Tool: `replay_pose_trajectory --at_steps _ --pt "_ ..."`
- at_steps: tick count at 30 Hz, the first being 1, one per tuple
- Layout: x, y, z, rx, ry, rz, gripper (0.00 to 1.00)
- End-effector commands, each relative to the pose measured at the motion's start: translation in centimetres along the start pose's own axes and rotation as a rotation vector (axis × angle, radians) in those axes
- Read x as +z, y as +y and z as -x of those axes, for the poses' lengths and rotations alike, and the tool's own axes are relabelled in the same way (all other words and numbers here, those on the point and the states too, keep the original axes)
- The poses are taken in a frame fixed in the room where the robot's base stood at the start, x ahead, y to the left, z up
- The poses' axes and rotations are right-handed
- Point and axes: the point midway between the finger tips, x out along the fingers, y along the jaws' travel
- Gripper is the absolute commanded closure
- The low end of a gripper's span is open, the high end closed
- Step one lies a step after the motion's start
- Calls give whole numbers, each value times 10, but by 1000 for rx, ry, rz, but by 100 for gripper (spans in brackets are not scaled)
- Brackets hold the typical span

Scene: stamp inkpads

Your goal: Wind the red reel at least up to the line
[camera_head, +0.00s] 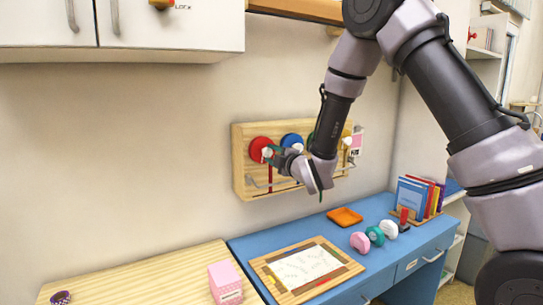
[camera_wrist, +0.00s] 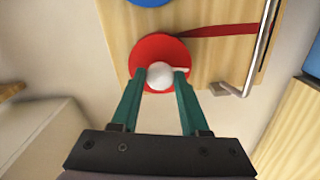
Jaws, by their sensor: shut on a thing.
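The red reel (camera_head: 258,146) is at the left end of a wooden board (camera_head: 240,170) mounted on the wall. It also shows in the wrist view (camera_wrist: 146,52), with a white round knob (camera_wrist: 160,75) on its face. My gripper (camera_wrist: 160,76) is shut on this knob, with one green finger on each side. In the head view, my gripper (camera_head: 271,154) reaches the reel from the right. A red ribbon (camera_wrist: 230,30) runs off the reel towards a metal rail (camera_wrist: 263,48). I cannot clearly make out the line.
A blue reel (camera_head: 292,140) sits right beside the red one, and my arm hides part of the board further right. Below stands a blue desk (camera_head: 245,245) with a framed sheet (camera_head: 305,268), an orange tray (camera_head: 345,216) and several stamps. A pink box (camera_head: 225,283) stands at the front.

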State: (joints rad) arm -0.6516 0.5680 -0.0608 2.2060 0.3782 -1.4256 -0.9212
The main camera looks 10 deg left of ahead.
Motion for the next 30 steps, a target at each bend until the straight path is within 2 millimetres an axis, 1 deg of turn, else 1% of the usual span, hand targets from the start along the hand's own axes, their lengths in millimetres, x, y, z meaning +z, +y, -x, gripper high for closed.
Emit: replay_pose_trajectory --at_steps 4,10,26,27,28,29,30 --pt "0 -2 1 -4 0 70 100" --pt "0 -2 1 -4 0 127 100" --pt "0 -2 1 -4 -1 146 100" --pt "0 -2 1 -4 0 146 40" --pt "0 -2 1 -4 0 146 29" --pt "0 -1 1 -4 0 146 26" --pt "0 -1 1 -3 0 146 26"
